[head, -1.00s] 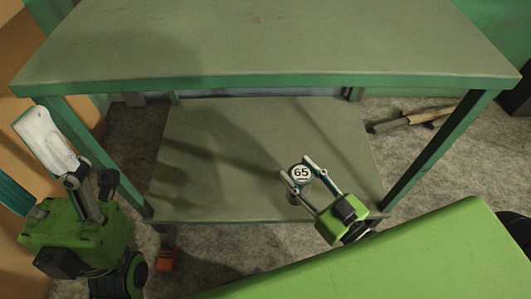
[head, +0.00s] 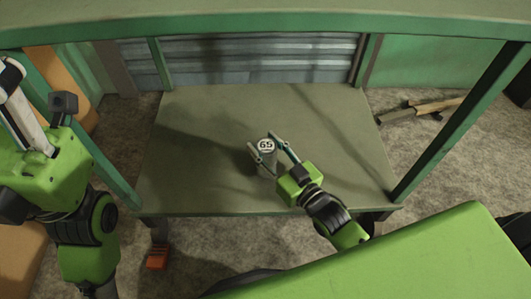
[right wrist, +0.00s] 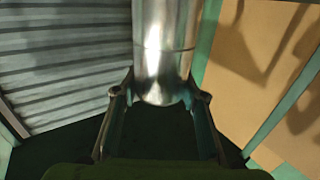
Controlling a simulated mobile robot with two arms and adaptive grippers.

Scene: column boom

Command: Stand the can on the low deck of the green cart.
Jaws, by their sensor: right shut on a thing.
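The can (head: 265,158) is a silvery cylinder with a white top marked 65, and it looks upright. My right gripper (head: 268,152) is shut on it, one finger on each side. The can also shows in the right wrist view (right wrist: 165,50), its near end between the fingertips (right wrist: 162,93). The green cart has a low deck (head: 220,115) below its upper top (head: 270,15). The can is over the middle of the low deck; I cannot tell whether it touches. My left gripper (head: 20,110) is at the left edge, partly cut off, away from the cart's deck.
Bare deck surrounds the can. Wooden pieces (head: 420,110) lie on the floor at right. A corrugated wall (head: 255,62) is behind.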

